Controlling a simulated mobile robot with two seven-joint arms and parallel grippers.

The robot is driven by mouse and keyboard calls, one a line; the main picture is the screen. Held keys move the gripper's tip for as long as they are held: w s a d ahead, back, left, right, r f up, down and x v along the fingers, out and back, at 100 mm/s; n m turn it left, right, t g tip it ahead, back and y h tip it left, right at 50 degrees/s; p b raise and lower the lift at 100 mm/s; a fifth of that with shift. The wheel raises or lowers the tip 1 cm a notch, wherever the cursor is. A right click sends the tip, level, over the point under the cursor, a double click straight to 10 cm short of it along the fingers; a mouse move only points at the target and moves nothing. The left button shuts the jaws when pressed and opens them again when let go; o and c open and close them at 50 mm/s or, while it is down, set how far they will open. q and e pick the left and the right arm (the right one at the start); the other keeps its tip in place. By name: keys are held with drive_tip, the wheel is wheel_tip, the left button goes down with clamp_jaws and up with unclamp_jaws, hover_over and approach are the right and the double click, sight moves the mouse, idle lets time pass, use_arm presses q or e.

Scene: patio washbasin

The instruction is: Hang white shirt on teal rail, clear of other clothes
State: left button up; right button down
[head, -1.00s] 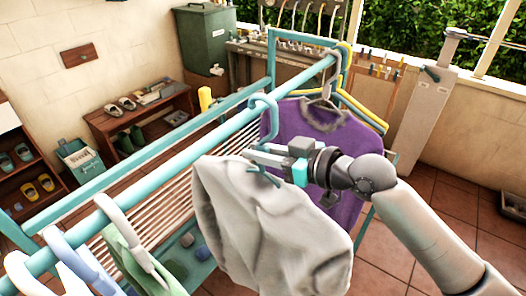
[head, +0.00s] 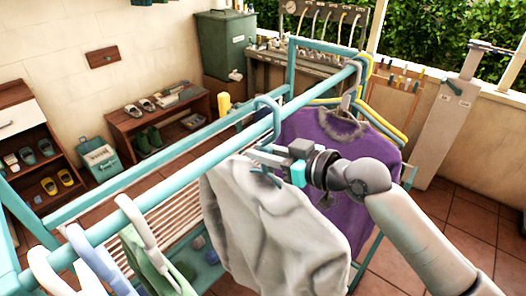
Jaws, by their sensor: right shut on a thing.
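The white shirt (head: 275,230) hangs from a light blue hanger whose hook (head: 270,102) arcs over the teal rail (head: 190,168). I cannot tell whether the hook bears on the rail or is a little above it. My right gripper (head: 262,157) is shut on the hanger just below the hook, at the shirt's collar. The purple shirt (head: 325,132) hangs behind and to the right, partly hidden by my gripper and the white shirt. My left gripper is out of view.
Light hangers with a green garment (head: 150,262) hang at the near left end of the rail. Yellow and teal hangers (head: 385,125) are at the far end. Bare rail lies on both sides of the hook. A drying rack (head: 150,208) is below.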

drive_tip(key=shift+f+b, duration=1.05)
drive_tip(key=shift+f, duration=0.15)
drive_tip(key=c, duration=0.7)
unclamp_jaws()
drive_tip(key=shift+d+f, duration=0.1)
drive_tip(key=shift+f, duration=0.05)
drive_tip(key=s+d, duration=0.2)
drive_tip(key=d, duration=0.1)
drive_tip(key=s+d+b, duration=0.1)
drive_tip(key=s+d, duration=0.3)
drive_tip(key=d, duration=0.1)
drive_tip(key=shift+s+d+f+b, duration=0.1)
drive_tip(key=shift+s+d+b, duration=0.05)
drive_tip(key=shift+d+b, duration=0.15)
drive_tip(key=shift+s+d+r, duration=0.2)
drive_tip(key=shift+s+d, duration=0.2)
drive_tip(key=shift+d, duration=0.1)
drive_tip(key=shift+f, duration=0.1)
